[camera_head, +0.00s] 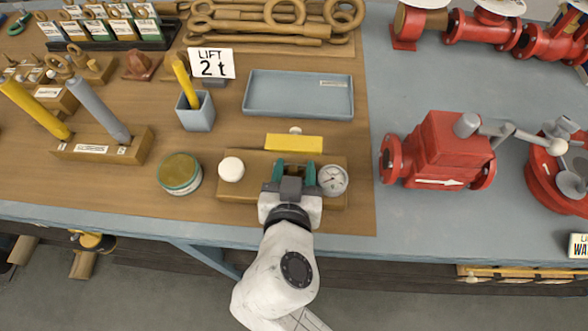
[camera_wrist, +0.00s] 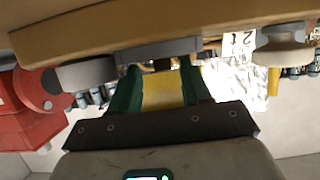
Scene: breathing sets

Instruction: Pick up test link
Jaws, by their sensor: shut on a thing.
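My gripper (camera_head: 294,170) is over the front wooden stand (camera_head: 256,193), between a round white knob (camera_head: 231,169) and a round gauge (camera_head: 333,180). Its green fingers are a little apart and shut on a small brownish piece, which I take to be the test link (camera_wrist: 163,64). The fingers and wrist hide most of it in the head view. In the wrist view my gripper (camera_wrist: 161,68) has its fingertips close to a grey plate (camera_wrist: 150,52) on the stand. I cannot tell whether the link still touches the stand.
A yellow block (camera_head: 293,142) lies just behind my gripper. A blue-grey tray (camera_head: 299,94) is further back, its floor empty. A green-banded tin (camera_head: 180,174) and a pen cup (camera_head: 196,111) stand left. A red valve (camera_head: 440,150) stands right. Large links (camera_head: 270,30) lie at the back.

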